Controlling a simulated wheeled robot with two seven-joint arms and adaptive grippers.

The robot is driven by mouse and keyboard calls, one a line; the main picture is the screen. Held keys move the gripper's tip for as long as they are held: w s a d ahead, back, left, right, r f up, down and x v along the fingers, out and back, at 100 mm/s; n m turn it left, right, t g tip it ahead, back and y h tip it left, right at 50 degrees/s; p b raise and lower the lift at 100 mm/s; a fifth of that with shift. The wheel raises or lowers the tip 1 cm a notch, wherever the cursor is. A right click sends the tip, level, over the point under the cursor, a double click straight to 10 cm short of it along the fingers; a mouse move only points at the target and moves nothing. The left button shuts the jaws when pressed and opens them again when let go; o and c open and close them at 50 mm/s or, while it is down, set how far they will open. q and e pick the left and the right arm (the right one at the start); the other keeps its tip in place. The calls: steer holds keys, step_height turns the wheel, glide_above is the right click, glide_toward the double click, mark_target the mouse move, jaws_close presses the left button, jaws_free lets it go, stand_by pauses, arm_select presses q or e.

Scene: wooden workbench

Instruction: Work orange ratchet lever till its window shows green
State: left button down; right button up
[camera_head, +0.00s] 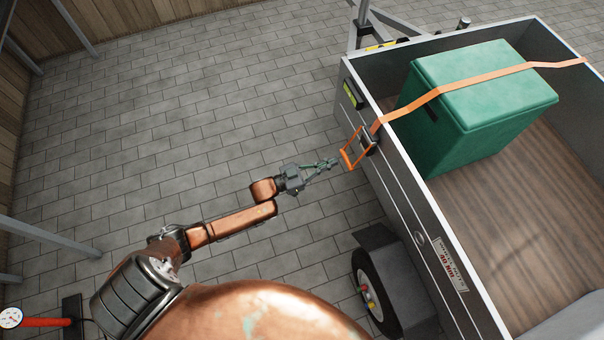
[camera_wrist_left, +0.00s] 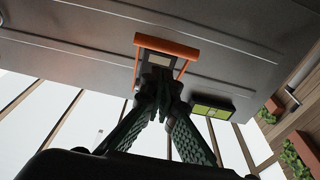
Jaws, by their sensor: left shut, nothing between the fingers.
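The orange ratchet lever (camera_head: 347,159) is a U-shaped handle standing out from the dark ratchet body (camera_head: 368,141) on the trailer's outer side wall. In the left wrist view the orange lever (camera_wrist_left: 168,44) spans above my fingertips, with a small pale patch (camera_wrist_left: 159,60) between its arms; I cannot tell whether this is the window, and I see no green on it. My left gripper (camera_head: 335,162) is shut and empty, its tips close to the lever. In the left wrist view the gripper (camera_wrist_left: 160,82) overlaps the ratchet's lower part; contact is unclear. My right gripper is out of view.
An orange strap (camera_head: 480,80) runs from the ratchet over a green box (camera_head: 490,95) in the trailer (camera_head: 425,215). A yellow-green plate (camera_head: 350,94) sits on the wall near the ratchet. A wheel (camera_head: 375,290) stands below. The paved floor (camera_head: 200,120) is open to the left.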

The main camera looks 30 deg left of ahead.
arm_select(q)
steer(key=p+v, duration=0.2)
steer(key=v, duration=0.8)
steer(key=shift+s+f, duration=0.15)
steer(key=shift+f, duration=0.05)
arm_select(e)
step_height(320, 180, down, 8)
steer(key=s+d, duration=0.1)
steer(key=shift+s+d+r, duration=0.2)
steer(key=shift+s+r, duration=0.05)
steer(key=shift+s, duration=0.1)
